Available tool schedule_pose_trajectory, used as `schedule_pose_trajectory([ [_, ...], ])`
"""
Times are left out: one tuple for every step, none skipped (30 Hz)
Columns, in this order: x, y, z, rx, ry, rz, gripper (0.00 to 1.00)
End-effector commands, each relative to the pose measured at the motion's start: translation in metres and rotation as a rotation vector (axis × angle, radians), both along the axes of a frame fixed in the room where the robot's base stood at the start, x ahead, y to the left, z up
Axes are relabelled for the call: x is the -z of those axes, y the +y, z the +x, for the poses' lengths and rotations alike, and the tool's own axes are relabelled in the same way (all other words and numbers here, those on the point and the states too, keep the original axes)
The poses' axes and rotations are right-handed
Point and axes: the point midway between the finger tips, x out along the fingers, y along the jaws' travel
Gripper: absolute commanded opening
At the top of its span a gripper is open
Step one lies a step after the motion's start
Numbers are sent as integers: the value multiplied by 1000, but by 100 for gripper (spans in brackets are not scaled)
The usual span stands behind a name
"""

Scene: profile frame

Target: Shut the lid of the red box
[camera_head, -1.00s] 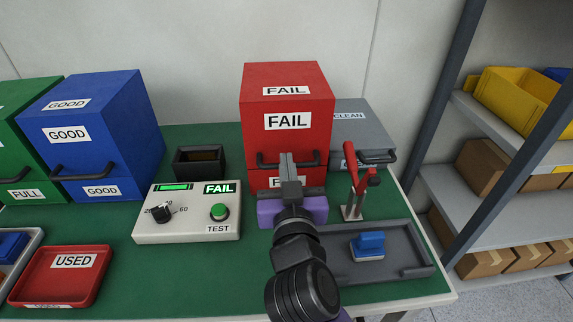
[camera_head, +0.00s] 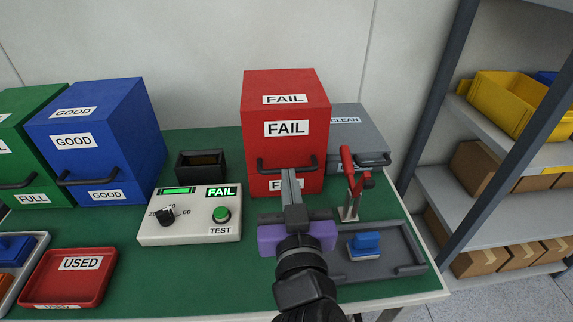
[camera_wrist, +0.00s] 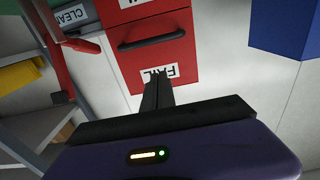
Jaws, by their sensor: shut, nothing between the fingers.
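The red box (camera_head: 285,147) stands at the back of the green bench, with FAIL labels on its top and front. Its lid (camera_head: 265,104) sits down on the base with no gap that I can see, and a dark handle (camera_head: 268,167) runs along the lid's lower front. My gripper (camera_head: 288,173) is shut and empty in front of the box, its tips overlapping the handle and hiding part of the lower label. In the wrist view, the shut fingers (camera_wrist: 158,82) point at the upside-down red front, and the handle (camera_wrist: 153,38) is clear of them. Contact cannot be told.
A grey CLEAN box (camera_head: 362,130) and a red-levered clamp (camera_head: 350,185) stand right of the red box. A grey tray (camera_head: 400,262) holds a blue part (camera_head: 364,243). The tester (camera_head: 188,225) and a black bin (camera_head: 201,165) are left; a blue GOOD box (camera_head: 95,140) is further left.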

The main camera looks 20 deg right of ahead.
Motion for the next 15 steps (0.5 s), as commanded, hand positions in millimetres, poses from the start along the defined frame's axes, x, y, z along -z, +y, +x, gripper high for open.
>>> schedule_pose_trajectory([
  [3, 3, -7, -2, 1, 1, 0],
  [3, 4, -11, -2, 1, 1, 0],
  [4, 5, -15, -2, 2, 1, 0],
  [4, 6, -17, -2, 2, 1, 0],
  [4, 7, -19, -1, 1, 0, 0],
  [3, 7, -21, -1, 1, 0, 0],
  [3, 7, -23, 0, 0, 0, 0],
  [3, 8, -23, 0, 0, 0, 0],
  [3, 8, -24, 0, 0, 0, 0],
  [3, 8, -24, 1, 0, 0, 0],
  [3, 8, -25, 1, 0, 0, 0],
  [3, 8, -25, 1, 0, 0, 0],
  [3, 8, -25, 1, 0, 0, 0],
  [3, 8, -25, 0, 0, 0, 0],
  [3, 8, -24, 0, 0, 0, 0],
])
